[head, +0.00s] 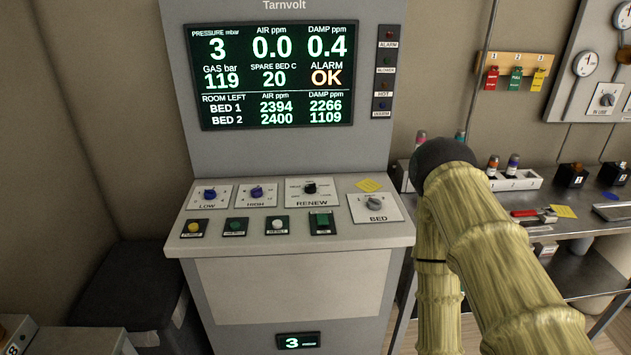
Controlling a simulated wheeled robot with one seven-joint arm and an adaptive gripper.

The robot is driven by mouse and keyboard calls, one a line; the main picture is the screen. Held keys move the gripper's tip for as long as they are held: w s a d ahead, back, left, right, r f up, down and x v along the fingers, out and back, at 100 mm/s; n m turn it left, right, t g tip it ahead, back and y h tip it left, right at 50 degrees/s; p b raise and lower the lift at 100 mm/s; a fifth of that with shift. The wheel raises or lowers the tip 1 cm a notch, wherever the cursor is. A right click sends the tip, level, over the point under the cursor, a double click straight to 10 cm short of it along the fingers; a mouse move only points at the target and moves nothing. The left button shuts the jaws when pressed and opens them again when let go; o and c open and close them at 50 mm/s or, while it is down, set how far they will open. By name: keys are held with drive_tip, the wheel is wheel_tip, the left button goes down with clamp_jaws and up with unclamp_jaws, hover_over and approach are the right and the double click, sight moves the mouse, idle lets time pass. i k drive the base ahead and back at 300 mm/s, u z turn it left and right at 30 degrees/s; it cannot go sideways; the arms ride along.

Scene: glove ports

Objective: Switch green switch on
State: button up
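A green square switch (321,220) on a dark plate sits on the sloped panel of the grey console, at the right end of the lower row. Its label is too small to read, and I cannot tell its position. A round green button (235,226) is further left in the same row. My arm, in a yellow-green ribbed cover, rises at the right of the head view and bends at a black joint. My gripper is not in view.
The grey console (225,291) has LOW, HIGH, RENEW and BED knobs, a yellow button (194,227), a white button (277,225) and a screen (272,75) reading ALARM OK. A cluttered metal bench (585,225) stands right. A dark bin (125,290) is at the lower left.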

sight(321, 219)
drive_tip(key=k, duration=0.5)
drive_tip(key=z, duration=0.8)
drive_tip(key=i, duration=0.95)
drive_tip(key=u, duration=1.4)
